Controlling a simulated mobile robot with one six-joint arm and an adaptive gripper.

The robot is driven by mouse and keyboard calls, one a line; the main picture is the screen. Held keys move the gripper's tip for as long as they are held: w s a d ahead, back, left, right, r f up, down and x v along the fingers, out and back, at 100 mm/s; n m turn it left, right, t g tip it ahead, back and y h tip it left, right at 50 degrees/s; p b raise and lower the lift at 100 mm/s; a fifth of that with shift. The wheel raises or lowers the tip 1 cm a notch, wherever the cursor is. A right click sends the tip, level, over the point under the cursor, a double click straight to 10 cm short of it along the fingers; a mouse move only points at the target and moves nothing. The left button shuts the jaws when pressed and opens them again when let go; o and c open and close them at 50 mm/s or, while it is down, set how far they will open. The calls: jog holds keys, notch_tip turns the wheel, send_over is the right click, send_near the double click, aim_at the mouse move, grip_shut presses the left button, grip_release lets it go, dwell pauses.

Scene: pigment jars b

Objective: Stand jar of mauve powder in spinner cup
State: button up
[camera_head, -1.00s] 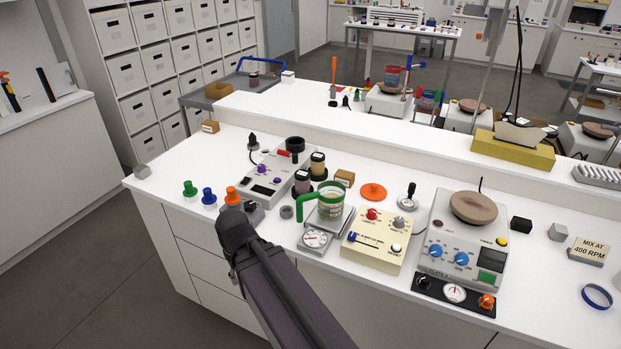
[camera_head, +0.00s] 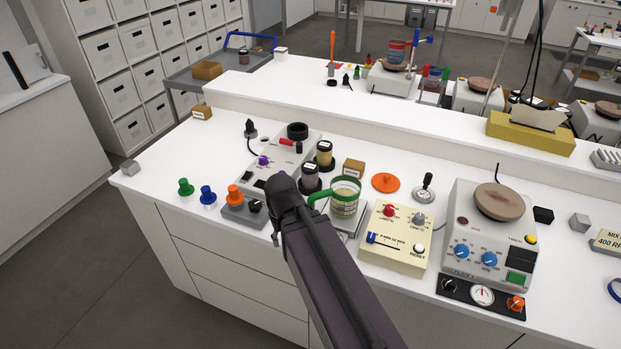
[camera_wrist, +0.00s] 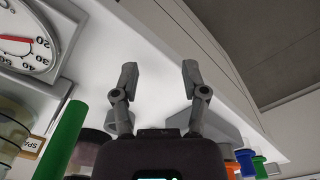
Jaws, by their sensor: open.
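The jar of mauve powder (camera_head: 310,177) stands upright, with a dark lid and white label, between the grey spinner unit and the green-handled mug. The black spinner cup (camera_head: 297,131) is an open ring at the far end of the grey unit (camera_head: 278,160); I see no jar in it. My dark arm reaches over the counter, its end left of and nearer than the mauve jar, and hides part of the unit. In the wrist view my gripper (camera_wrist: 160,75) is open and empty, its two fingers apart above the white counter. The head view does not show the fingertips.
A yellow-powder jar (camera_head: 324,154) stands just behind the mauve jar. The green-handled mug (camera_head: 345,197) is close on its right. Orange (camera_head: 234,195), blue (camera_head: 208,195) and green (camera_head: 186,187) stoppers stand left. A cream control box (camera_head: 397,240) stands right. The back-left counter is fairly clear.

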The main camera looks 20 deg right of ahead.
jog(key=shift+d, duration=0.15)
jog(key=o, duration=0.6)
jog(key=shift+r, duration=0.1)
jog(key=shift+w+r+p, duration=0.2)
jog(key=shift+r+p, duration=0.3)
jog(key=shift+p, duration=0.1)
jog(key=w+d+r+p, duration=0.1)
jog(key=w+r+p, duration=0.3)
jog(key=r+p, duration=0.7)
notch_tip(320, 180, up, 6)
jog(key=n+p, duration=0.2)
jog(key=p, duration=0.4)
send_over(309, 166)
jog(key=shift+d+f, duration=0.1)
jog(key=shift+f, duration=0.15)
jog(key=shift+f+b, duration=0.1)
jog(key=shift+b, duration=0.25)
notch_tip(309, 166, down, 8)
jog(key=b, duration=0.8)
jog(key=shift+f, duration=0.2)
